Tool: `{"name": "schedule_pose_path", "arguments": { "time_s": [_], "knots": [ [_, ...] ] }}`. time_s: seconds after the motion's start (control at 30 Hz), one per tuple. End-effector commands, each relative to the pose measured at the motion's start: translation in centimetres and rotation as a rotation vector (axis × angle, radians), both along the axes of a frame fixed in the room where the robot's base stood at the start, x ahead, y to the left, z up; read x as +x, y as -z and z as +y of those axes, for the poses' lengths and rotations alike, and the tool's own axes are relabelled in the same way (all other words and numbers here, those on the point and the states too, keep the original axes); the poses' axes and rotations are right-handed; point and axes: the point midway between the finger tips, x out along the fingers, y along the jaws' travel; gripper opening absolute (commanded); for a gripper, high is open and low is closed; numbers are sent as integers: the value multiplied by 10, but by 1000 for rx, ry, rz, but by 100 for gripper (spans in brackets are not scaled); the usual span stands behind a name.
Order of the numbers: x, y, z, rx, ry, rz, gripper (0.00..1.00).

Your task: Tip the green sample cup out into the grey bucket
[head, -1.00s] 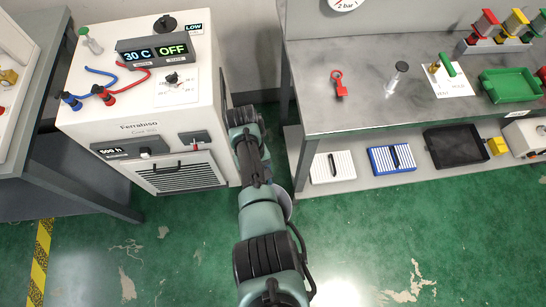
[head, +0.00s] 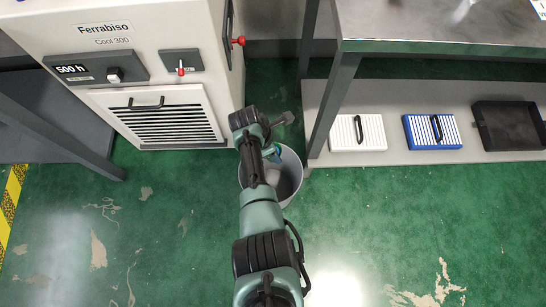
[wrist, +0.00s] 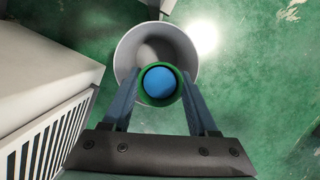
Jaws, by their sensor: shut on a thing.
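The green sample cup (wrist: 160,101) shows in the wrist view, its round mouth facing the camera and something blue inside. My gripper (wrist: 160,84) is shut on it, with a finger on each side. The grey bucket (wrist: 131,50) lies beyond the cup in the wrist view, its opening behind and around the cup. In the head view the bucket (head: 291,183) stands on the floor between the white machine and the bench. My arm covers part of it, and my gripper (head: 274,152) is over it. The cup is hard to make out there.
The white machine (head: 160,40) with a vent grille stands left of the bucket. The metal bench (head: 440,35) stands to the right, its lower shelf holding a white filter (head: 345,135), a blue filter (head: 420,130) and a black tray (head: 508,122). The green floor in front is open.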

Motion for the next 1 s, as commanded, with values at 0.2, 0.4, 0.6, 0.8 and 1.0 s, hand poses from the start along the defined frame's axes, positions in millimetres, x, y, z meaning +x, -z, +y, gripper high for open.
{"name": "schedule_pose_path", "arguments": {
  "time_s": [0.2,0.4,0.6,0.8,1.0],
  "knots": [
    [11,82,-1,1,-360,-2,4],
    [19,124,-2,0,-632,-2,4],
    [23,140,-1,-1,-772,-1,4],
    [23,143,-1,-29,-797,-27,4],
    [22,148,-1,-97,-796,-93,4]
  ]
}}
